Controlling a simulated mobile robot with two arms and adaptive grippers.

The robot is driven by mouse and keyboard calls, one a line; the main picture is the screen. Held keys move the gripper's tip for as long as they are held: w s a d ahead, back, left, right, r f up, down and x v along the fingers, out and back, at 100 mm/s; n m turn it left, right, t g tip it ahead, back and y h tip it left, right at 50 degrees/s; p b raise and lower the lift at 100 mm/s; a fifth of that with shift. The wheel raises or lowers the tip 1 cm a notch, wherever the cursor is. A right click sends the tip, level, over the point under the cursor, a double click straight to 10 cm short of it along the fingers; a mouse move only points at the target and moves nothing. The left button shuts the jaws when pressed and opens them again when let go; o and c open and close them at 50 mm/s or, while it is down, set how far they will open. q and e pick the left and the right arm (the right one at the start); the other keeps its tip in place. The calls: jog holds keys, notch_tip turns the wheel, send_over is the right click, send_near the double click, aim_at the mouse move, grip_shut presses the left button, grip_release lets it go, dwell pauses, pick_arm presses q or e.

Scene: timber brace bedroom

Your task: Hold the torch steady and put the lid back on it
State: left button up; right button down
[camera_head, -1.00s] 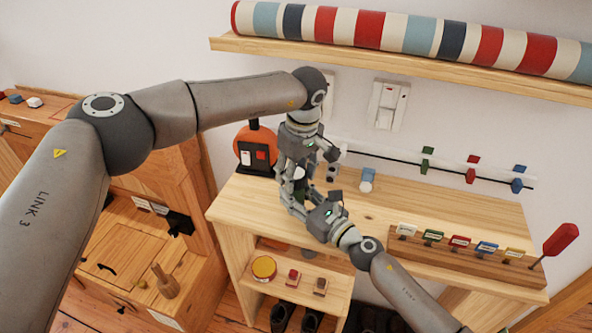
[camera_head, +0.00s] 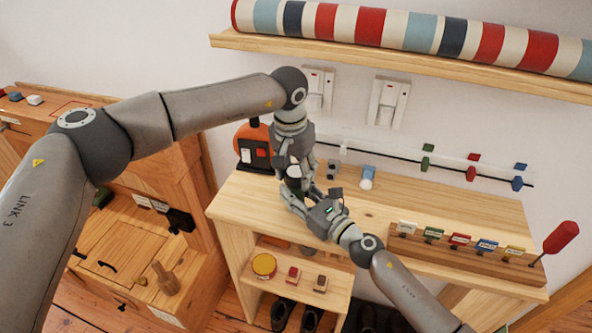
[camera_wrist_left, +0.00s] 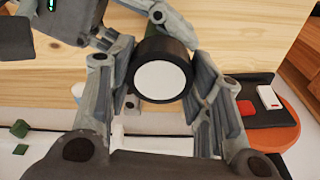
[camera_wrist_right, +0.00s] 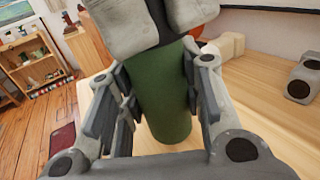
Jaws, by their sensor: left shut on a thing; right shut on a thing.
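The torch has a green body (camera_wrist_right: 165,95), upright between the fingers of my right gripper (camera_wrist_right: 158,100) in the right wrist view. In the head view my right gripper (camera_head: 300,198) is shut on it above the bench. My left gripper (camera_head: 293,180) is directly above, pointing down and shut on the black lid (camera_wrist_left: 162,72), whose round white face shows in the left wrist view. In the right wrist view the dark part in the left fingers lines up over the torch's top. The join is mostly hidden, so I cannot tell whether the lid is seated.
The wooden bench (camera_head: 450,212) has clear room to the right of my grippers. A grey block (camera_head: 332,168) and a blue-and-white piece (camera_head: 367,178) stand behind them. An orange-and-black device (camera_head: 253,147) stands at left. A labelled rack (camera_head: 460,250) and red-handled screwdriver (camera_head: 560,238) are at right.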

pick_arm(q)
jog(key=shift+m, duration=1)
jog(key=o, duration=0.8)
jog(key=shift+r, duration=2.25)
